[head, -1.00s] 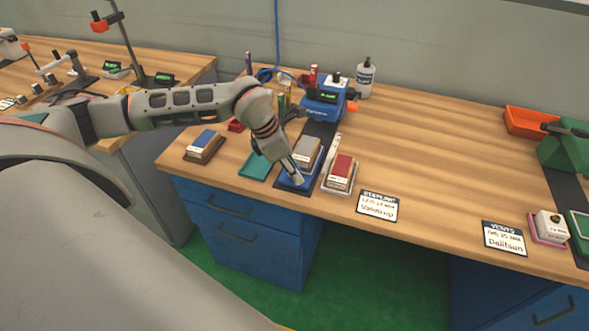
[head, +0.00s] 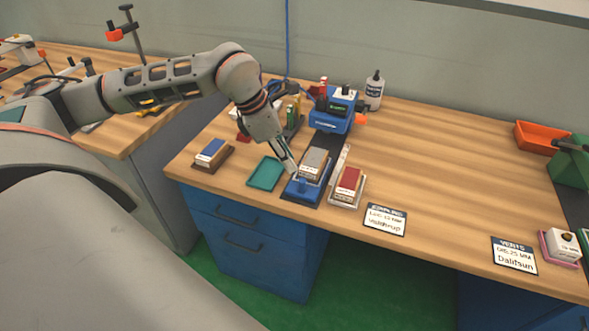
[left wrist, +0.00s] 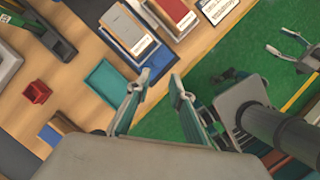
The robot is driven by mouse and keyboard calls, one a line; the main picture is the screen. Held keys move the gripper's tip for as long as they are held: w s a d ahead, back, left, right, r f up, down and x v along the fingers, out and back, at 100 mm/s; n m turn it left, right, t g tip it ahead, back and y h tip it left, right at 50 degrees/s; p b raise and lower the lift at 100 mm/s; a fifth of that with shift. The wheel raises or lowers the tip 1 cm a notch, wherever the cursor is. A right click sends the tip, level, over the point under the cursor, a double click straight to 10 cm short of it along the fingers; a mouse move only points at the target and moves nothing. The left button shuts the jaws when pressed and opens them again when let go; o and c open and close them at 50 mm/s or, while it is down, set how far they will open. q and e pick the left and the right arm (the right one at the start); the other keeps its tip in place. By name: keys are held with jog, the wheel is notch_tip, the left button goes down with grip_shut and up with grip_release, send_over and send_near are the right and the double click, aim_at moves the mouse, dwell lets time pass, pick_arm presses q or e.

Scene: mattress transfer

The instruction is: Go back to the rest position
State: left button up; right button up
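My left gripper (head: 290,168) is above the left edge of a blue base (head: 303,190) on the bench. That base carries a grey-topped block (head: 314,165). In the left wrist view my left gripper (left wrist: 158,82) has its two fingers apart with nothing between them, and the blue base (left wrist: 137,47) lies just beyond the fingertips. What looks like my right gripper (left wrist: 290,48) shows at the right of the left wrist view over the green floor, fingers apart and empty. It is not in the head view.
Near my left gripper are a teal tray (head: 265,174), a blue-topped block (head: 211,153), a red-topped block (head: 348,184) and a blue device (head: 335,112). Label cards (head: 385,219) lie along the front edge. The bench's middle right (head: 450,160) is clear.

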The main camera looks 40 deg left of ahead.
pick_arm(q)
jog(key=shift+v, duration=0.9)
